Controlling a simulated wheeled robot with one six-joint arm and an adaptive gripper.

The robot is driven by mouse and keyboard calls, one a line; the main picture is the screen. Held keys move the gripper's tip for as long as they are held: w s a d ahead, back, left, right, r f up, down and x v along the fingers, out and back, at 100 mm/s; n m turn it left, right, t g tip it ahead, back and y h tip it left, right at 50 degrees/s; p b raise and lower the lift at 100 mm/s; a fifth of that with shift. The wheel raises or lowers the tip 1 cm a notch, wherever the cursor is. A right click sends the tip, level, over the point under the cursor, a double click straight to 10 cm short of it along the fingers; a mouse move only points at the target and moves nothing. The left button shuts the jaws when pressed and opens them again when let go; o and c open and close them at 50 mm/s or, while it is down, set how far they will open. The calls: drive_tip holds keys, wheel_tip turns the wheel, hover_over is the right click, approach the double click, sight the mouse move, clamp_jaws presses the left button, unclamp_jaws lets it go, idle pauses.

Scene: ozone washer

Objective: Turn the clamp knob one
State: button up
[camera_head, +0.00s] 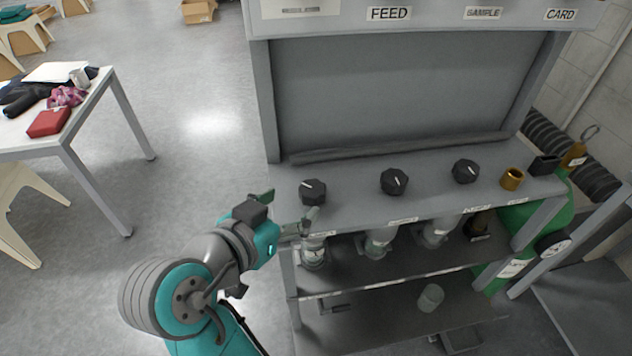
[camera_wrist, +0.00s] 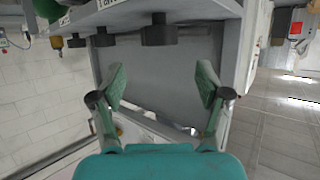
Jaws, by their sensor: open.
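Three black faceted knobs with white pointer marks stand in a row on the grey shelf top. The left knob (camera_head: 313,192) is the nearest to my gripper (camera_head: 290,204); the middle knob (camera_head: 394,181) and right knob (camera_head: 466,171) are farther along. I cannot read which is clamp knob one. My gripper is open and empty at the shelf's left front corner, just beside the left knob. In the wrist view my gripper (camera_wrist: 162,82) has its fingers spread wide, with the nearest knob (camera_wrist: 159,30) above and beyond the gap between them, not between the fingertips.
A grey back panel (camera_head: 400,90) rises behind the knobs. A brass cup (camera_head: 512,179) and black block (camera_head: 545,164) sit at the shelf's right end. Clear jars (camera_head: 378,243) hang below the shelf edge. A white table (camera_head: 95,105) stands left, with open floor between.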

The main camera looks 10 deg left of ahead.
sight(313, 190)
drive_tip(key=x, duration=0.9)
drive_tip(key=shift+s, duration=0.1)
drive_tip(key=c, duration=1.2)
drive_tip(key=shift+n+y, duration=0.4)
drive_tip(key=shift+y, duration=0.1)
drive_tip(key=n+t+y, duration=0.1)
drive_tip(key=n+y, duration=0.2)
drive_tip(key=y, duration=0.1)
drive_tip(key=shift+d, duration=0.1)
drive_tip(key=shift+n+g+y, duration=0.3)
drive_tip(key=shift+n+y, duration=1.7)
drive_tip(key=shift+y, duration=0.1)
